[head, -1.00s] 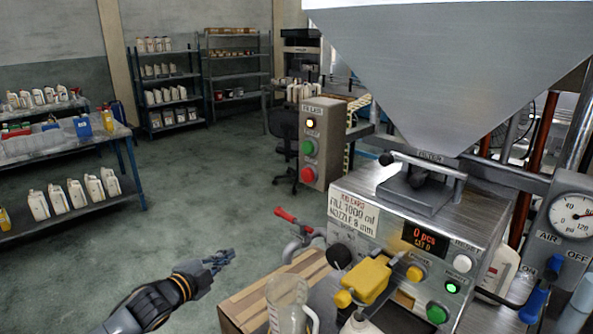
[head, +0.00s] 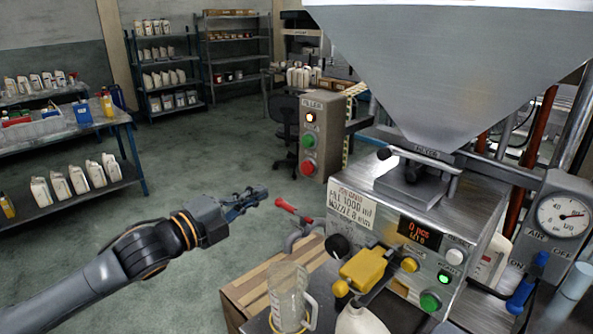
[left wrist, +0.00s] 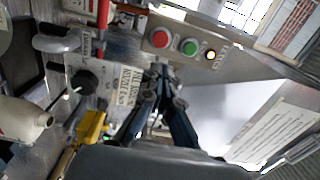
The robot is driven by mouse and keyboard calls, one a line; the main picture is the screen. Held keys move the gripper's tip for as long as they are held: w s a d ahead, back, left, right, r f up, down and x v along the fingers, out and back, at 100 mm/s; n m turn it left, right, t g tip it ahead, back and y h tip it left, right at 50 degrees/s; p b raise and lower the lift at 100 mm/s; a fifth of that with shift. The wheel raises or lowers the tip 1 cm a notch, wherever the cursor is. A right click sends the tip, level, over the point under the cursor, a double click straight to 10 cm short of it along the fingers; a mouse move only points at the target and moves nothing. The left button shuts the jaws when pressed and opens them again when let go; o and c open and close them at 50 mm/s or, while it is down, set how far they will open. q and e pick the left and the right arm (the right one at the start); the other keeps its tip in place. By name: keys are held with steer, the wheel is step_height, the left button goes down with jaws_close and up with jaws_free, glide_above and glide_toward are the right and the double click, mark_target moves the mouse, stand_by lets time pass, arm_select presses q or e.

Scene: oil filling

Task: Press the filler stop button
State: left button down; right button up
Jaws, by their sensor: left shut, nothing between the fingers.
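The filler control box (head: 322,125) is a tan post at the back centre. It has a lit lamp at the top, a green button (head: 309,141) in the middle and a red button (head: 309,167) below. In the left wrist view the red button (left wrist: 159,38) and green button (left wrist: 189,47) lie past my fingertips. My left gripper (head: 260,192) is shut and empty. It is in the air to the left of the filling machine and appears in front of the box, apart from the buttons. My right gripper is not in view.
The steel filling machine (head: 385,206) with its hopper (head: 450,70) stands at the right. A red-handled valve (head: 292,208) is close to my left gripper. A clear jug (head: 287,300) and a white bottle (head: 362,321) stand in front. The floor at left centre is clear.

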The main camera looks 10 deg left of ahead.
arm_select(q)
steer(key=p, duration=0.4)
glide_toward(306, 169)
steer(key=x, duration=0.5)
steer(key=shift+w+d+r, duration=0.15)
steer(key=shift+w+r, duration=0.05)
steer(key=shift+w+d+f+p, duration=0.2)
steer(key=shift+w+d+p, duration=0.2)
steer(key=shift+w, duration=0.3)
